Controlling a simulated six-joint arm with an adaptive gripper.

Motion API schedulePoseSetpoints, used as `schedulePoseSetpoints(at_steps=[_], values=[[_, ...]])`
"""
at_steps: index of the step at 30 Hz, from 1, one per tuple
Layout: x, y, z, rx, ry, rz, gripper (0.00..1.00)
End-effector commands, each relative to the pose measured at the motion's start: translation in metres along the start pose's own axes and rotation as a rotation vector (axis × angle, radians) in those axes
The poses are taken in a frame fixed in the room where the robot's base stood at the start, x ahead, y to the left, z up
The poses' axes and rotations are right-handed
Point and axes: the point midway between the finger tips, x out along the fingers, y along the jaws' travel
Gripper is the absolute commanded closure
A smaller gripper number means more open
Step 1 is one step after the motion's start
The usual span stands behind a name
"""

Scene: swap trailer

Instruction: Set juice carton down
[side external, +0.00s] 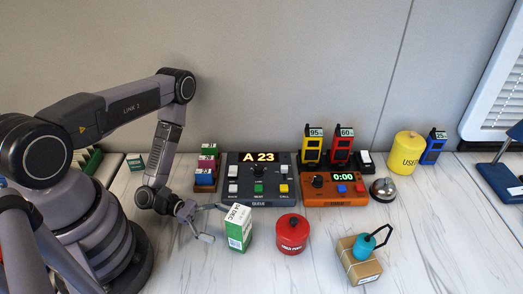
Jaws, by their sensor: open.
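The juice carton (239,228) is a green and white box with dark lettering on its top. It stands on the white marbled counter (180,262), slightly tilted in the picture. My gripper (215,223) is open just to the left of the carton, with its fingers close to the carton's left and upper side. I cannot tell whether a finger touches it. The carton's far side is hidden.
A red canister (293,233) stands right of the carton. A queue console (258,178) and an orange timer box (335,187) stand behind. A cardboard box (358,262) with a teal can (364,246) is at the front right, near a bell (383,189).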

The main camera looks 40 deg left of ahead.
Motion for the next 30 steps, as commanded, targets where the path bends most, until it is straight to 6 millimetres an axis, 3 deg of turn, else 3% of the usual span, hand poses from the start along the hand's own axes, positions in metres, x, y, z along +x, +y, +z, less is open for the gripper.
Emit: schedulePoseSetpoints(at_steps=[1,6,14,20,24,30], values=[[0.002,0.000,0.015,0.003,-0.001,-0.006,0.20],[0.002,0.000,0.046,0.002,-0.001,-0.006,0.20],[0.003,0.003,0.075,0.036,-0.015,-0.046,0.20],[0.007,0.004,0.142,0.236,-0.056,-0.314,0.20],[0.000,-0.009,0.193,0.431,-0.027,-0.574,0.20],[-0.023,-0.033,0.243,0.737,0.127,-0.911,0.20]])
